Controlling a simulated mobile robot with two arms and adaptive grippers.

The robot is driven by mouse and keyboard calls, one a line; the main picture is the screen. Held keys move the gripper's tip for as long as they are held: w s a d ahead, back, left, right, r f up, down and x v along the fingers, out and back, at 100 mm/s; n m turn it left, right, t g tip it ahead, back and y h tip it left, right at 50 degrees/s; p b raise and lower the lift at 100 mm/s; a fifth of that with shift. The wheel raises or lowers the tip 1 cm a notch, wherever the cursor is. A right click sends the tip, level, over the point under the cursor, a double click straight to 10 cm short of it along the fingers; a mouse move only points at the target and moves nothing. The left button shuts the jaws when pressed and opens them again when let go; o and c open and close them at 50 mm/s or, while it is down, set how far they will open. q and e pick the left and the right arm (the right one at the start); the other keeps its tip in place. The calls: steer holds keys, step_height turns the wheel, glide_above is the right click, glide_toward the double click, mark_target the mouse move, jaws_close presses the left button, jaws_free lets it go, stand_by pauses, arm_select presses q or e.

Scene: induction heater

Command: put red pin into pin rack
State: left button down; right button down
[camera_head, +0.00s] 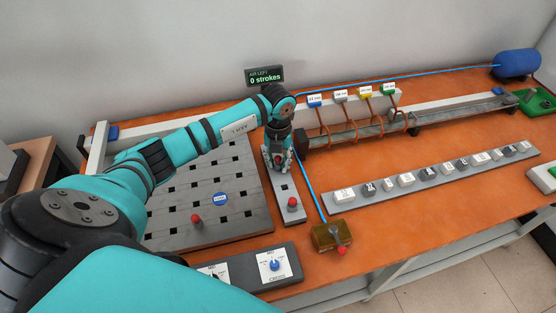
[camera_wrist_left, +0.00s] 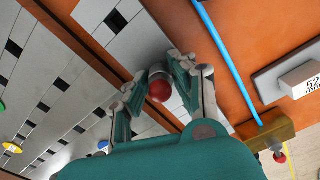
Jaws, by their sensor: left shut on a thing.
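My left gripper (camera_head: 277,166) is shut on a red-topped pin. In the left wrist view the pin's red ball (camera_wrist_left: 160,90) and grey collar sit between the fingers (camera_wrist_left: 160,76). In the head view the gripper points down over the far part of a narrow grey pin rack (camera_head: 285,186); the fingers largely hide the pin there. I cannot tell whether the pin's lower end is in a hole. Another red pin (camera_head: 292,203) stands at the rack's near end. A further red pin (camera_head: 196,220) stands on the perforated plate (camera_head: 240,224). My right gripper is not in view.
A brass box (camera_head: 332,237) with a red-tipped lever stands right of the rack's near end. A blue hose (camera_head: 309,180) runs beside the rack. A control panel (camera_head: 248,270) lies in front. A strip of labelled blocks (camera_head: 428,178) lies right, with bare orange table around it.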

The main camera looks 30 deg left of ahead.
arm_select(q)
steer(key=shift+f, duration=0.25)
steer(key=c, duration=1)
jaws_free()
step_height(320, 180, up, 12)
steer(key=shift+r, duration=0.1)
